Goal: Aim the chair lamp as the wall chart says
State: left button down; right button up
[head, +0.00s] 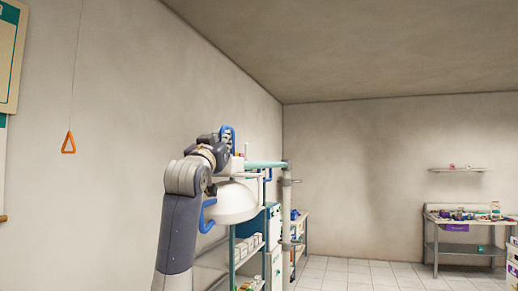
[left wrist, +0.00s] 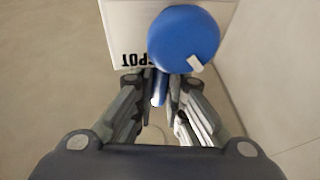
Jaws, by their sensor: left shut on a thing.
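The chair lamp (head: 236,203) is a white dome with a blue handle (head: 206,216) at its left, hanging from a teal arm (head: 264,164). My left gripper (head: 229,150) is above the dome, at another blue loop (head: 229,132). In the left wrist view, its fingers (left wrist: 162,100) are closed on a narrow blue bar (left wrist: 160,88). Just beyond is a round blue knob (left wrist: 184,39) with a white mark at its lower right. The knob is on a white panel (left wrist: 122,30) with upside-down lettering that reads "SPOT". Only the edge of a green-bordered wall board (head: 8,60) shows; its content is cut off. My right gripper is out of view.
An orange triangular pull (head: 68,143) hangs on a cord by the left wall. A shelf rack (head: 250,246) and blue cabinet (head: 273,235) stand behind the lamp. A metal table (head: 465,247) with several items is at the far right. The tiled floor between is clear.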

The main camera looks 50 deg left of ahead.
pick_arm(q)
jog(key=s+a, duration=0.3)
jog(key=a, duration=0.3)
jog(key=shift+s+r, duration=0.1)
jog(key=c, duration=1.6)
grip_release()
jog(key=shift+c, duration=0.2)
jog(key=shift+d, duration=0.15)
jog(key=v, duration=1.2)
